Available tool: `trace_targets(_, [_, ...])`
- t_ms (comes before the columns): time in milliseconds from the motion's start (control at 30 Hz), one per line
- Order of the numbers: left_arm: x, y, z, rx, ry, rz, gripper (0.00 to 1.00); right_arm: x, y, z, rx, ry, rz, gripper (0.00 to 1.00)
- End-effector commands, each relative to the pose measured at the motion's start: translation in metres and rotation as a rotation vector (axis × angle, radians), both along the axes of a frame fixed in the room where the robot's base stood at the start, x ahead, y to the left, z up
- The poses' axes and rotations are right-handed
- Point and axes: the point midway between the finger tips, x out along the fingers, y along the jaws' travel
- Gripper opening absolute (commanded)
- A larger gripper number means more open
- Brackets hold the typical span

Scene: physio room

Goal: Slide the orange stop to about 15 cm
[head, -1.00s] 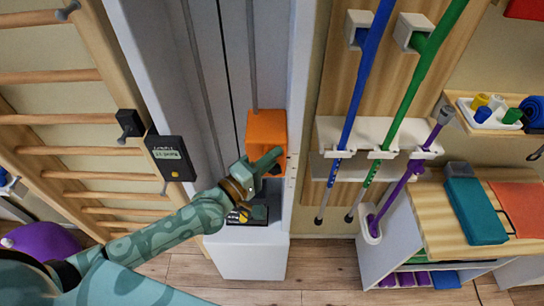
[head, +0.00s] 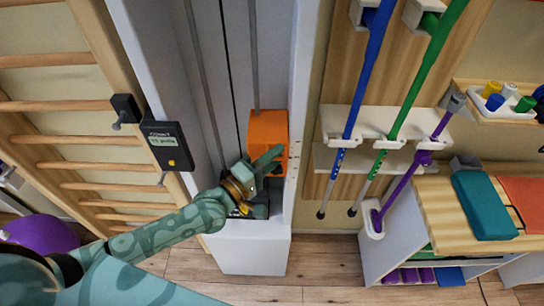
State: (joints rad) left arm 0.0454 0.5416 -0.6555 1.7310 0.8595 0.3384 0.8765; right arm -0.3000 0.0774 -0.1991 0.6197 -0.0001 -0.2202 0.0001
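The orange stop (head: 267,130) is a block on the tall pale column (head: 298,60), around the middle of the picture, at the lower part of a dark vertical rod. My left gripper (head: 270,182) is at the stop's lower front. Its fingers are spread, one across the stop's lower edge and one below it. I cannot tell whether it touches the stop. A dark display box (head: 166,146) hangs left of the column with a lit green readout too small to read surely. My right gripper is not in view.
Wooden wall bars (head: 70,140) stand on the left, with a purple ball (head: 40,234) below. Blue (head: 366,80) and green (head: 425,70) poles hang in a white rack (head: 340,125) on the right. A wooden-topped bench (head: 450,222) stands at right. Floor shows below the column.

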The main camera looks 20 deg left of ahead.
Motion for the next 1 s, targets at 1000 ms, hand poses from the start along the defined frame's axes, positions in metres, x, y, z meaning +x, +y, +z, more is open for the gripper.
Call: trace_targets(1000, [-0.139, 0.078, -0.018, 0.001, 0.002, -0.001, 0.31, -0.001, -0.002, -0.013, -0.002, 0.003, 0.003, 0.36])
